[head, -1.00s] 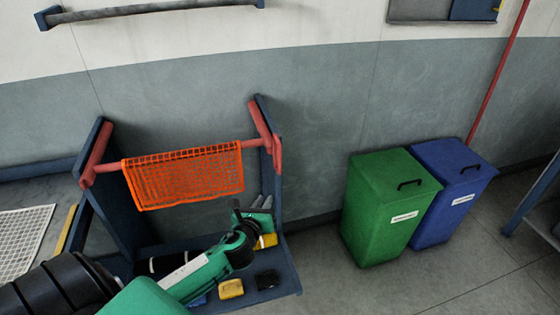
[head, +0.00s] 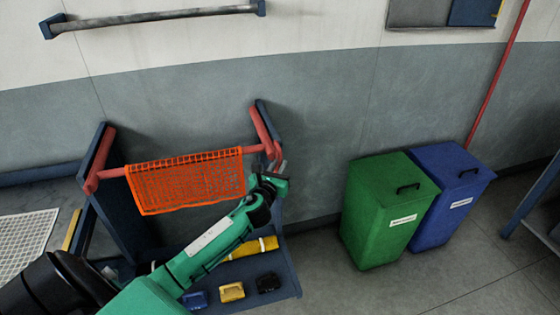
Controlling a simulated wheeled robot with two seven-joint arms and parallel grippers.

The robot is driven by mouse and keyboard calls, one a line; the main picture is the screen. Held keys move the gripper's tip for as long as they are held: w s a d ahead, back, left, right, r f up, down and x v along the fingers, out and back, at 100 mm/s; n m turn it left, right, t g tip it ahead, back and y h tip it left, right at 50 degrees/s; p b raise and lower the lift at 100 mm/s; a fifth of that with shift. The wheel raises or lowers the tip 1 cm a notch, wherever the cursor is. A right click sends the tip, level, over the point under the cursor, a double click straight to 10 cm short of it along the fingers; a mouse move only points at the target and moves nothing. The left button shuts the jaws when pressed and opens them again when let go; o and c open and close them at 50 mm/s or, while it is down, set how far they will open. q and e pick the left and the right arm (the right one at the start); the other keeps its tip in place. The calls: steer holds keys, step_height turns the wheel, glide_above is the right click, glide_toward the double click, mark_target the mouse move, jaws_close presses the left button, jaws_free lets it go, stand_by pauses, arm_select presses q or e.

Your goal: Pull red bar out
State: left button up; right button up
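The red bar (head: 115,173) runs across the blue stand, between the red side pieces at its left and right. An orange net (head: 187,182) hangs over the bar and hides its middle. My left gripper (head: 278,168) is just below and beside the bar's right end, close to the right red side piece (head: 265,130). Its grey fingertips point up. I cannot tell whether they touch the bar or how far apart they are. My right gripper is not in view.
Blue (head: 196,299), yellow (head: 231,291) and black (head: 268,282) small items lie on the stand's lower shelf, with a yellow roll (head: 255,247) behind. A green bin (head: 389,211) and a blue bin (head: 451,194) stand at right. Floor between stand and bins is clear.

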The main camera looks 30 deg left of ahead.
arm_select(q)
steer(key=shift+x, duration=1.05)
jaws_close()
